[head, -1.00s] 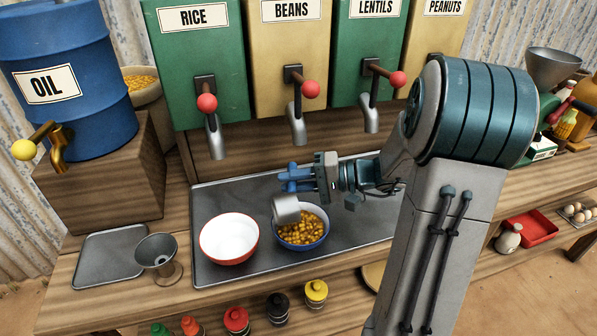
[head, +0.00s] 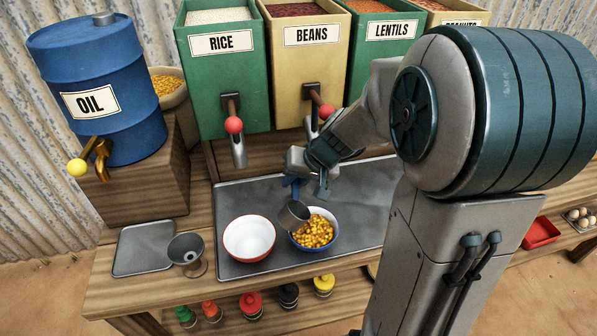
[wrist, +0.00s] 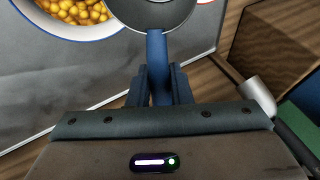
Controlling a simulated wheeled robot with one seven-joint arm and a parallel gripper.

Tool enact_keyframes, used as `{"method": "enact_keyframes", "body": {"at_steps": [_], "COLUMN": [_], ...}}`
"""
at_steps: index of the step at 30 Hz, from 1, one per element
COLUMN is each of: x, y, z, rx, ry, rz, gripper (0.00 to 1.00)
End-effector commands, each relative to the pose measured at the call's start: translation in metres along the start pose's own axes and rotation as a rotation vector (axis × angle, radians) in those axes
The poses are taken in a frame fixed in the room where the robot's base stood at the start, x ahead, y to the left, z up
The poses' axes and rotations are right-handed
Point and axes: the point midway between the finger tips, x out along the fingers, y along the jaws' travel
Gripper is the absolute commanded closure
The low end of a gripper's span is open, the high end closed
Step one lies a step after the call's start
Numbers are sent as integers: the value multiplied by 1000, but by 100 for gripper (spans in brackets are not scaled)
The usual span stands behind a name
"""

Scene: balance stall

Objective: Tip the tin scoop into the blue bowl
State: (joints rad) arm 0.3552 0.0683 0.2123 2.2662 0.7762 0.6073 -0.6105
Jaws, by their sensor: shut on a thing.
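My gripper (head: 303,186) is shut on the blue handle (wrist: 157,62) of the tin scoop (head: 293,215), a grey metal cup. The scoop hangs by the left rim of the blue bowl (head: 334,242), tilted in the head view; I cannot tell if it touches the rim. I see no food in the visible part of the scoop. The blue bowl holds a heap of yellow-orange chickpeas or kernels (head: 314,232). In the wrist view the scoop's cup (wrist: 150,12) is cut by the top edge, beside the blue bowl (wrist: 95,32).
A white bowl with red outside (head: 249,241) stands left of the blue bowl on the grey tray (head: 238,203). A funnel (head: 187,252) and a small tray (head: 144,248) are further left. Dispenser spouts (head: 239,152) hang behind. Several coloured jars (head: 251,303) stand below the front edge.

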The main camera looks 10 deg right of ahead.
Motion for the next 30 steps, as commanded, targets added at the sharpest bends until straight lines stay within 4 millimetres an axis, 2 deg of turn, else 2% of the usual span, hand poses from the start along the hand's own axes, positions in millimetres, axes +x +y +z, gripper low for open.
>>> {"method": "enact_keyframes", "body": {"at_steps": [1, 9, 30], "x": [-6, -6, -6], "y": [-6, -9, -14], "z": [-2, -2, -2], "rx": [-17, -62, -111], "ry": [1, 8, 12], "rz": [28, 142, 293], "gripper": [100, 100, 100]}}
